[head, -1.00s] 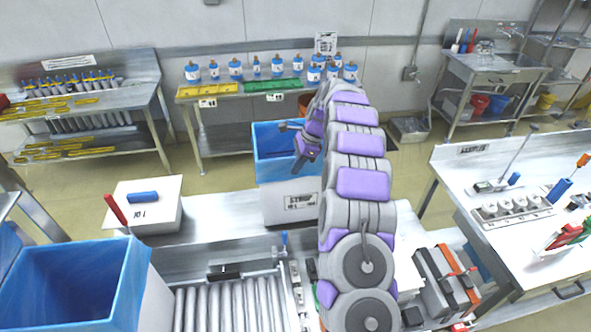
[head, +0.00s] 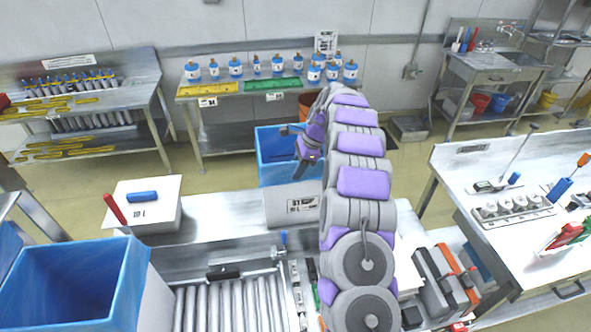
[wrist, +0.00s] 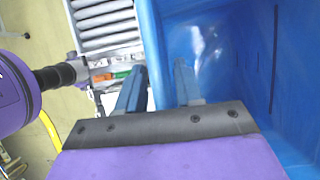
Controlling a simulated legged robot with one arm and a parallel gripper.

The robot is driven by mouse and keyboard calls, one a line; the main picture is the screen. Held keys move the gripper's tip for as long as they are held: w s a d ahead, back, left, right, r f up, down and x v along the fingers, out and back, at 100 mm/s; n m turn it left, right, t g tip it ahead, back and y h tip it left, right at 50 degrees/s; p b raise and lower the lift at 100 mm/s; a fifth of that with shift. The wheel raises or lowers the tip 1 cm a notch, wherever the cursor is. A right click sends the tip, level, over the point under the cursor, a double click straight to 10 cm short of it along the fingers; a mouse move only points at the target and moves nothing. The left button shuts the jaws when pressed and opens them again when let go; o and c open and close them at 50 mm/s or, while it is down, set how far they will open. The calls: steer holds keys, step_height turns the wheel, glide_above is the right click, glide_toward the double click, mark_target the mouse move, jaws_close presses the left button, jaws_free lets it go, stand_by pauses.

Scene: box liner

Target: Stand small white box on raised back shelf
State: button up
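The small white box (head: 284,211) has a blue inside and a label on its front face. In the wrist view, the blue inner wall (wrist: 225,60) fills the right side and the rim passes between my fingers (wrist: 160,75), one on each side.
A larger blue-lined box (head: 75,285) stands front left beside the roller conveyor (head: 230,305). A white block (head: 150,218) with a blue item on it stands left on the shelf. Dark and orange items (head: 450,280) lie right of my arm. The shelf between block and box is clear.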

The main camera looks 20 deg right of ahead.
steer(key=v, duration=0.9)
steer(key=shift+d+r, duration=0.3)
steer(key=shift+v, duration=0.9)
steer(key=s+a+r+n+g, duration=0.1)
steer(key=s+a+r+n, duration=0.2)
steer(key=s+a, duration=0.3)
steer(key=s+a+r+n+h, duration=0.1)
steer(key=s+a+r+n, duration=0.3)
steer(key=s, duration=0.3)
steer(key=s+a+r+n+g, duration=0.1)
steer(key=s+a+r+n, duration=0.15)
steer(key=s+a, duration=0.4)
steer(key=s+f+n+h, duration=0.1)
steer(key=s+f+n, duration=0.1)
steer(key=s, duration=0.7)
steer(key=s+a+f+n+h, duration=0.1)
steer(key=s+f+n, duration=0.2)
steer(key=s, duration=0.7)
steer(key=s+f+n+h, duration=0.1)
steer(key=s+f+n, duration=0.2)
steer(key=s, duration=0.7)
steer(key=n, duration=0.2)
steer(key=shift+s+a+n+g, duration=0.25)
steer(key=shift+a+n+g, duration=0.1)
steer(key=shift+g, duration=0.05)
